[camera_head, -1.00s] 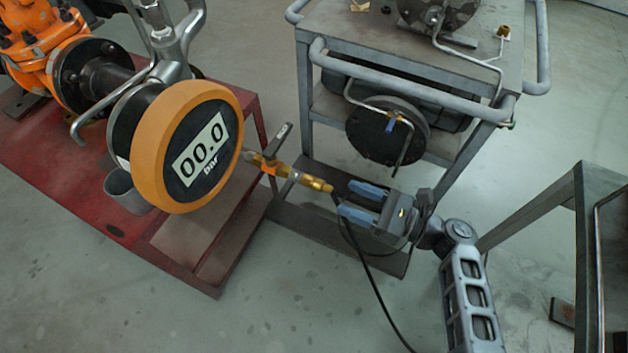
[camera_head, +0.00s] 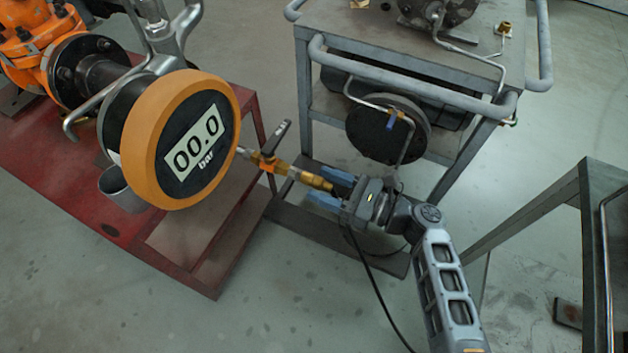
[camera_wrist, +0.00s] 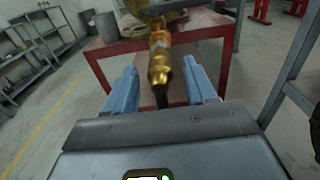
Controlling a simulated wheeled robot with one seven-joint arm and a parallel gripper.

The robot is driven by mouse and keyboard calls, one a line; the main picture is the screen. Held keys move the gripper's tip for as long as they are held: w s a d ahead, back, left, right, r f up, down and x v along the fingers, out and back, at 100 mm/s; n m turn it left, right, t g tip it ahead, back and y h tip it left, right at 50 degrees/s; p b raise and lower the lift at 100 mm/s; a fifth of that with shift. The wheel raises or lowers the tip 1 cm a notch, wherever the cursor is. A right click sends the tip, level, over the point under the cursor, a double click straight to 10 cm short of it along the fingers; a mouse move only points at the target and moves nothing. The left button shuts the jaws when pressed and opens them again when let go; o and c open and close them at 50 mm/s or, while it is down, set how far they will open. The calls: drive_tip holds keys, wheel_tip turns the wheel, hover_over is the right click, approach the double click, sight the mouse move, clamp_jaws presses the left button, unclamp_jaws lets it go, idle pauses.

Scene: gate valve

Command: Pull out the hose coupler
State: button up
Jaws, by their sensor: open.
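The brass hose coupler (camera_head: 316,180) sits at the end of the brass fitting line that runs from the orange-rimmed pressure gauge (camera_head: 185,140), past a small valve with a grey lever (camera_head: 276,140). My gripper (camera_head: 326,188) is open, with its blue fingers on either side of the coupler's hose end. In the wrist view the coupler (camera_wrist: 159,68) points toward my palm, between the two blue fingers (camera_wrist: 163,88), with visible gaps on both sides. A black hose (camera_head: 372,285) hangs down from behind my gripper; its joint with the coupler is mostly hidden in the head view.
The red stand (camera_head: 205,283) carries the gauge and orange valve body. A grey cart (camera_head: 400,75) with a railing and a round dark flange (camera_head: 388,130) stands just behind my gripper. Another grey frame (camera_head: 535,215) stands at right. Open floor lies in front.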

drive_tip(key=shift+x, duration=1.2)
drive_tip(key=shift+c, duration=0.3)
clamp_jaws()
idle(0.5)
drive_tip(key=shift+d, duration=0.15)
drive_tip(key=shift+p+v, duration=0.9)
drive_tip(key=shift+v, duration=2)
